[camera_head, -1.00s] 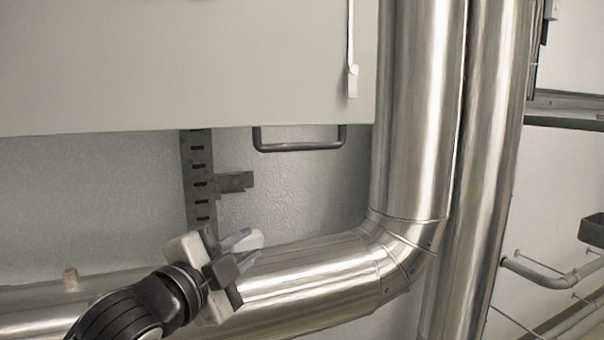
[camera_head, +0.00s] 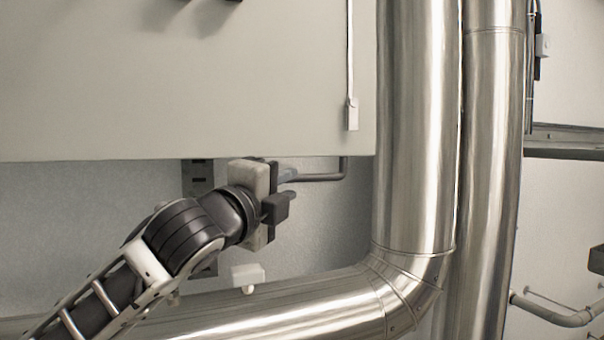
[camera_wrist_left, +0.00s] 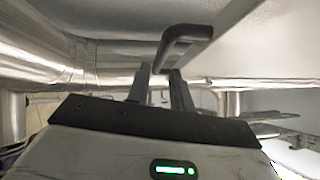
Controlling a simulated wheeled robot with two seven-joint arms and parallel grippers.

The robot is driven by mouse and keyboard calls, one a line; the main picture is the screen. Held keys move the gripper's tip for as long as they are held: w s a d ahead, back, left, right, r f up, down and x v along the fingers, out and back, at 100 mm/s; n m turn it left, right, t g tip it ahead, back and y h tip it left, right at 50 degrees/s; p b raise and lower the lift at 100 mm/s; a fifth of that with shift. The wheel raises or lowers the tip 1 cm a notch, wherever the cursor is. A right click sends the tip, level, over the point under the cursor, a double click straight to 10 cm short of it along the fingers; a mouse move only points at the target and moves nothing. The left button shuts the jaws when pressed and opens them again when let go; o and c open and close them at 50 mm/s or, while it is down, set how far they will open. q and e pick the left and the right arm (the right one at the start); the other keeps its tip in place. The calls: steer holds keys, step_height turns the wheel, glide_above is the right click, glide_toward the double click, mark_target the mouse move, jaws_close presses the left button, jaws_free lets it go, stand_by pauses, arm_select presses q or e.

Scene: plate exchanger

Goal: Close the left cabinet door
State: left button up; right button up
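A large pale cabinet panel (camera_head: 230,100) fills the upper left of the head view. A dark bar handle (camera_head: 325,177) sits under its lower edge, and its left part is hidden behind my gripper. Whether this panel is the left door, and how far it stands open, I cannot tell. My left gripper (camera_head: 287,187) is at the left end of the handle, just below the panel's edge. In the left wrist view the fingers (camera_wrist_left: 161,80) are apart, and the bent handle (camera_wrist_left: 185,40) shows just beyond them, one end lined up with the gap. Contact is unclear. My right gripper is not in view.
Thick shiny vertical pipes (camera_head: 418,120) stand close to the right of the panel. A horizontal pipe (camera_head: 300,318) runs below my left arm. A white cord with a small box (camera_head: 352,114) hangs before the panel. Dark parts (camera_head: 215,8) show at the top edge.

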mark_target(300, 179)
arm_select(q)
steer(key=x, duration=0.6)
steer(key=shift+p, duration=0.4)
steer(key=shift+c, duration=0.2)
jaws_close()
